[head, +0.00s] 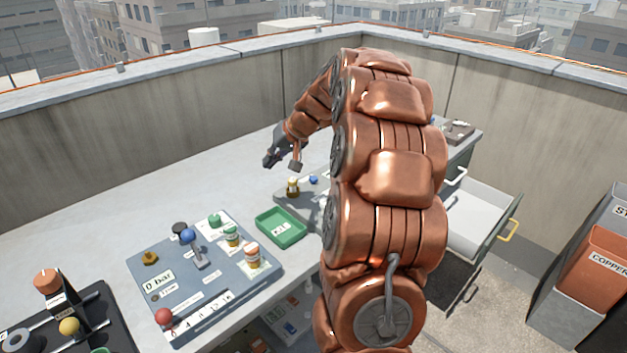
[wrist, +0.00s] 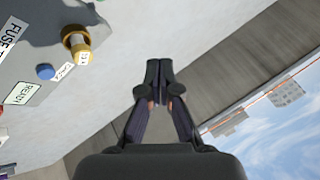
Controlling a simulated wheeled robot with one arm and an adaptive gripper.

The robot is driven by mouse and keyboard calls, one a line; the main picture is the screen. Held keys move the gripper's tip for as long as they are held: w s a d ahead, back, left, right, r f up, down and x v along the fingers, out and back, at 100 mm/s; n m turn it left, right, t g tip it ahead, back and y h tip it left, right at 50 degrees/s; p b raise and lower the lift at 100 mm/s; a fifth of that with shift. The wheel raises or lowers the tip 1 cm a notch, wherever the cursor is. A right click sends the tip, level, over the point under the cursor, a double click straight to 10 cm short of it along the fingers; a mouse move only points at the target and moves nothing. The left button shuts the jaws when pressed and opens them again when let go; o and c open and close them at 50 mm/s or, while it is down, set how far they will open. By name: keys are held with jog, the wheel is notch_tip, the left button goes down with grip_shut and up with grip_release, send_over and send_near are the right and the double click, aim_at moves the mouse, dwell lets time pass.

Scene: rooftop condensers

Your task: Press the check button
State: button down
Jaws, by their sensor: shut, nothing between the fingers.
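A small blue button (head: 313,180) sits on a grey panel (head: 291,202) on the bench, beside a brass-coloured knob (head: 292,187). In the wrist view the blue button (wrist: 45,71) is at the left, with a small label beside it that I cannot read clearly. The brass knob (wrist: 77,42) stands next to it with a white tag. My gripper (head: 269,161) is shut and empty above the bench, beyond the panel in the head view. In the wrist view my gripper (wrist: 157,68) is apart from the button, which lies to its left.
A green tray (head: 281,238) and a blue-grey board (head: 165,262) with a lever, coloured knobs and a red ball lie nearer on the bench. A drawer (head: 478,225) stands open at the right. An orange bin (head: 598,270) is beyond it. The parapet wall backs the bench.

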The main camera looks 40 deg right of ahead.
jog(key=d+f+m+t+h, duration=0.1)
jog(key=d+m+t+h, duration=0.1)
jog(key=d, duration=1.4)
jog(key=shift+w+d+f, duration=0.15)
jog(key=shift+d+f, duration=0.05)
jog(key=shift+d, duration=0.1)
jog(key=shift+f+b, duration=0.1)
jog(key=shift+b, duration=0.2)
jog(key=b, duration=0.3)
send_over(315, 178)
notch_tip(315, 178, down, 7)
jog(key=shift+f, duration=0.15)
jog(key=shift+f+b, duration=0.65)
jog(key=shift+f, duration=0.05)
jog(key=shift+f, duration=0.1)
jog(key=shift+f+b, duration=0.3)
jog(key=shift+b, duration=0.2)
